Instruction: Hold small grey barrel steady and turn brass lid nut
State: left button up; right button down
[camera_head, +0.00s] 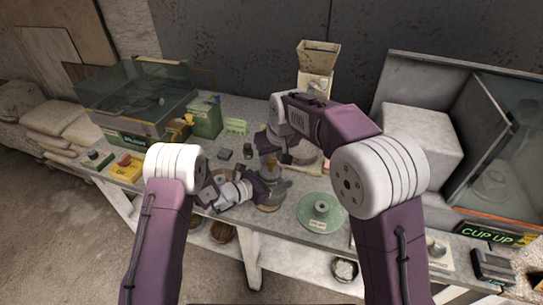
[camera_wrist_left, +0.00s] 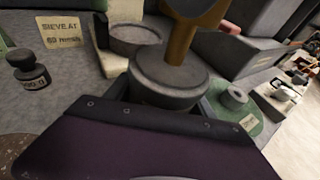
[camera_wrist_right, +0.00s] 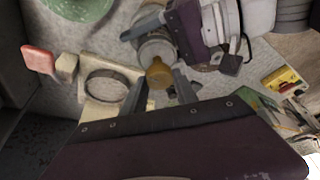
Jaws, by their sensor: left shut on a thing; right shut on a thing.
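The small grey barrel (camera_wrist_left: 168,82) stands upright on the bench between the fingers of my left gripper (camera_wrist_left: 160,98), which is shut on its sides. The brass lid nut (camera_wrist_left: 184,40) sits on top of the barrel. In the right wrist view the nut (camera_wrist_right: 158,74) is between the fingertips of my right gripper (camera_wrist_right: 160,92), which is shut on it from above. The barrel (camera_wrist_right: 155,49) shows behind the nut there. In the head view my arms partly hide both.
A pale block with a round ring (camera_wrist_right: 107,86) lies close to the barrel. A green round plate (camera_head: 321,213) with a grey piece on it lies to the right. A glass-topped green case (camera_head: 137,100) stands at the left, a grey-framed box (camera_head: 415,140) at the right. The bench front is partly clear.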

jog(key=shift+m+h, duration=0.5)
jog(key=shift+m, duration=0.7)
jog(key=c, duration=0.9)
grip_release()
jog(key=shift+c, duration=0.2)
jog(key=v, duration=1.2)
jog(key=shift+s, duration=0.2)
pick_arm(q)
jog(key=o, duration=1.3)
